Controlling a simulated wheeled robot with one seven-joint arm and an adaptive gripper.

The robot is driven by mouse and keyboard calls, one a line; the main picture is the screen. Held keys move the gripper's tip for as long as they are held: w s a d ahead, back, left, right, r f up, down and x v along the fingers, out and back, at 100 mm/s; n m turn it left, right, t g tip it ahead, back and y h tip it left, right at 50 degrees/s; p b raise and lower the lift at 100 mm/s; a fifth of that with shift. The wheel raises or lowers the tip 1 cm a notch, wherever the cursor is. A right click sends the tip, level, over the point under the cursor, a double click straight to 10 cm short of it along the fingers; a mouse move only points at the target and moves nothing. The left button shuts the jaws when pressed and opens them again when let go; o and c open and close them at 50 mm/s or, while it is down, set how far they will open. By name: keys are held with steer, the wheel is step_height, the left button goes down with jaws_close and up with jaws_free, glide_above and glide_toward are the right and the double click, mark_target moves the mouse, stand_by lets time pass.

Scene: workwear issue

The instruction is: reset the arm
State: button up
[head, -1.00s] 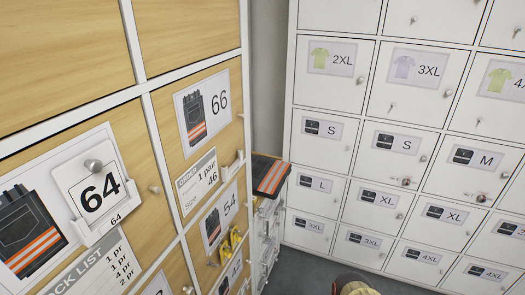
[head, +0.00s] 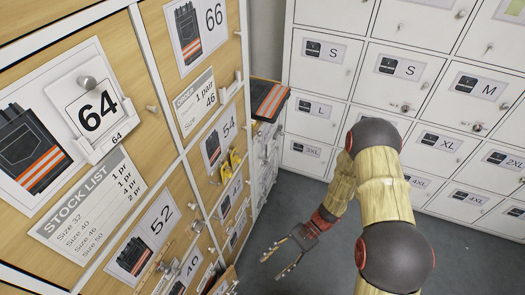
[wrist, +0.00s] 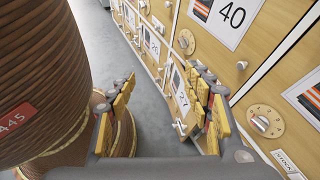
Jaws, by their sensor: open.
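My gripper (head: 290,250) is open and empty in the head view, low over the grey floor and to the right of the wooden cabinet. My arm rises behind it at the right of that view. In the wrist view my gripper (wrist: 165,110) shows its yellow-padded fingers spread wide, with nothing between them. Cabinet fronts and floor lie beyond the fingers.
The wooden cabinet (head: 155,105) fills the left, with knobs and card holders sticking out. White lockers (head: 320,75) stand at the back. Folded dark trousers with orange stripes (head: 269,100) lie in the corner between them. Open grey floor (head: 300,195) lies in front of the lockers.

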steer(key=d+r+n+t+h, duration=0.2)
steer(key=d+r+h, duration=0.15)
steer(key=r, duration=0.45)
steer(key=w+d+r+n+t+h+p, duration=0.1)
steer(key=d+r+n+h, duration=0.15)
steer(key=d+r, duration=0.4)
steer(key=d+r+n+t+h, duration=0.2)
steer(key=d+r+n+h, duration=0.1)
steer(key=r, duration=0.7)
steer(key=s+d+r+n+t+h+p, duration=0.1)
steer(key=r+t, duration=0.7)
steer(key=r, duration=1.3)
steer(key=shift+s+d+n+p, duration=0.35)
steer(key=shift+s+d+p, duration=0.1)
steer(key=shift+s, duration=0.75)
